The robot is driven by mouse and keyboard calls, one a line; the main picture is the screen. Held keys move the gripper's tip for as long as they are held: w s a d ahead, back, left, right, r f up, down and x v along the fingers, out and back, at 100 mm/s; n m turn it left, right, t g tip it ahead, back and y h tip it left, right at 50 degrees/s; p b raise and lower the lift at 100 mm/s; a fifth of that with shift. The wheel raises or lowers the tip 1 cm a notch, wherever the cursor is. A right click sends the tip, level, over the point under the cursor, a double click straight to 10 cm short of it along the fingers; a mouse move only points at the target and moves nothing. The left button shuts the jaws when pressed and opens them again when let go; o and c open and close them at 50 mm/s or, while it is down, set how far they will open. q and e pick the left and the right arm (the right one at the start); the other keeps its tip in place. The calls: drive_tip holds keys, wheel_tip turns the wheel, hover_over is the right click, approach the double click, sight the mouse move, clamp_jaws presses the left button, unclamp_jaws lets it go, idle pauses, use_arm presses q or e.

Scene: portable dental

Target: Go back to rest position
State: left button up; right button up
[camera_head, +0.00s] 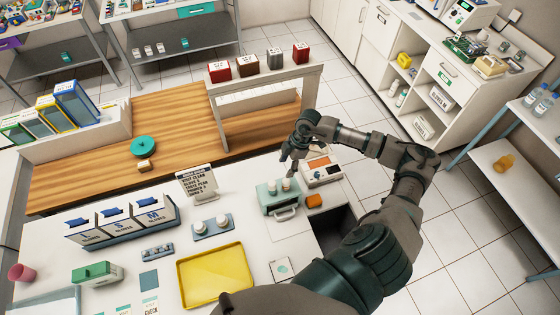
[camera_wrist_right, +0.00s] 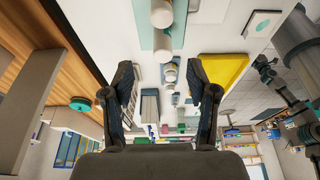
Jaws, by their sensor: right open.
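My right gripper (camera_head: 288,167) hangs over the counter, just behind the teal box with a front handle (camera_head: 280,200) in the head view. My right arm reaches in from the bottom right and bends back to the left. In the right wrist view the right gripper (camera_wrist_right: 161,68) has its two dark fingers spread apart with nothing between them. My left gripper does not show in the head view. Dark jointed parts at the right of the wrist view cannot be told clearly.
The white counter holds a yellow tray (camera_head: 215,275), glove boxes (camera_head: 122,220), a small sign (camera_head: 197,182), a white device (camera_head: 322,171) and an orange block (camera_head: 314,201). A wooden top (camera_head: 80,180) lies behind. A raised shelf (camera_head: 262,75) carries several small boxes.

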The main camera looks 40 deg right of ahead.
sight(287, 180)
drive_tip(key=f+b, duration=0.1)
drive_tip(key=f, duration=0.1)
drive_tip(key=d+f+b, duration=0.1)
drive_tip(key=f, duration=0.1)
drive_tip(key=f+b, duration=0.2)
drive_tip(key=shift+s+d, duration=0.15)
drive_tip(key=shift+s, duration=0.2)
drive_tip(key=b+x, duration=0.2)
drive_tip(key=x, duration=0.1)
drive_tip(key=shift+w+f, duration=0.1)
drive_tip(key=shift+f, duration=0.15)
drive_tip(key=shift+a+f+b, duration=0.45)
drive_tip(key=shift+a+f, duration=0.35)
drive_tip(key=shift+f, duration=0.05)
drive_tip(key=shift+r, duration=0.1)
drive_tip(key=shift+d, duration=0.4)
drive_tip(key=c, duration=0.3)
drive_tip(key=shift+d+f, duration=0.2)
drive_tip(key=shift+d, duration=0.3)
drive_tip(key=c, duration=0.4)
drive_tip(key=shift+a, duration=0.1)
drive_tip(key=shift+a+r, duration=0.1)
drive_tip(key=shift+a, duration=0.2)
drive_tip(key=o, duration=0.5)
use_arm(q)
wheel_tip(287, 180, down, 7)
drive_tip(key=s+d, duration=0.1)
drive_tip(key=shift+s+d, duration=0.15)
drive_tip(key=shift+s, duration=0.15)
